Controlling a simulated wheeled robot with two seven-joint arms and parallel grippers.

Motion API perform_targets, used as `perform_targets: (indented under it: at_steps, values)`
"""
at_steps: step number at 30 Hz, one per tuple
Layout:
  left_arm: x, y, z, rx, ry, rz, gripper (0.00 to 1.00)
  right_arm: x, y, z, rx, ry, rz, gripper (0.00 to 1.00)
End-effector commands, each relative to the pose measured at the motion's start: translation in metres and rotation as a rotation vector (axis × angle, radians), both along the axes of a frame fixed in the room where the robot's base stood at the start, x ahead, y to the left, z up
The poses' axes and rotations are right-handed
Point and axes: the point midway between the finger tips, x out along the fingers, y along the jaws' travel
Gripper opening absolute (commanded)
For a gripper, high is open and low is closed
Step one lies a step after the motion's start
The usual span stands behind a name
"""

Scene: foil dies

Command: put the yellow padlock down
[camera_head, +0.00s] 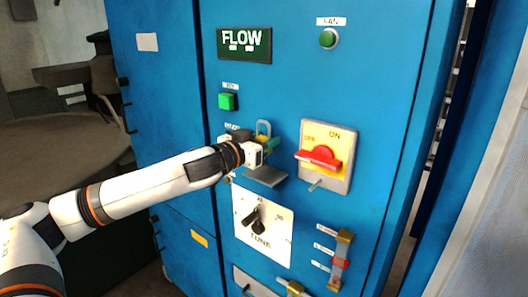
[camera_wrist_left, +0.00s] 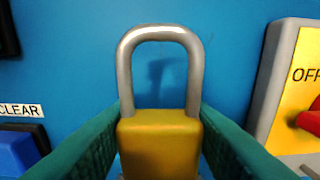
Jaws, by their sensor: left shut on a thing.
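The yellow padlock (camera_wrist_left: 158,142) has a yellow body and a closed grey shackle. It is upright in the middle of the left wrist view, with the blue panel behind it. In the head view the padlock (camera_head: 263,129) shows at the end of my left arm. My left gripper (camera_head: 268,143) has green fingers, one on each side of the padlock body, and is shut on it. In the left wrist view the fingers (camera_wrist_left: 160,150) flank the body. A small grey shelf (camera_head: 264,176) juts from the panel just below the gripper. The padlock's underside is hidden. My right gripper is not in view.
A yellow switch plate with a red handle (camera_head: 319,158) is close on the right of the gripper. A green button (camera_head: 227,101) is above left. A white plate with a black knob (camera_head: 262,226) is below the shelf. A round table (camera_head: 60,150) stands at left.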

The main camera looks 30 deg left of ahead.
Motion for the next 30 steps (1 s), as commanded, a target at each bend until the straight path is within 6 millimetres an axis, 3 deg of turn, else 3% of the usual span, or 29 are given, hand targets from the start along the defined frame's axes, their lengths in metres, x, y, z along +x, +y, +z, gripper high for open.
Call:
perform_targets:
  at_steps: [1, 7, 12, 16, 29, 30]
  values:
    - [-0.001, 0.000, -0.011, 0.002, 0.006, 0.000, 0.15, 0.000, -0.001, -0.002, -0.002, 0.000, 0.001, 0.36]
    - [-0.001, 0.000, -0.027, 0.001, 0.004, -0.001, 0.15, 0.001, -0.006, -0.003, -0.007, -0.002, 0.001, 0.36]
    - [-0.002, 0.000, -0.054, 0.000, 0.006, 0.000, 0.15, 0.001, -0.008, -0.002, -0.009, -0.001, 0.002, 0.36]
    - [0.002, 0.000, -0.058, -0.001, 0.002, -0.001, 0.15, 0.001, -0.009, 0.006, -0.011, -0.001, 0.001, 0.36]
    - [0.002, 0.000, -0.066, -0.002, 0.001, 0.000, 0.15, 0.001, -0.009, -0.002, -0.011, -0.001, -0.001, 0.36]
    - [0.002, 0.000, -0.064, -0.002, 0.002, 0.000, 0.46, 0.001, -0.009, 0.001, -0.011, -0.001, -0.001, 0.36]
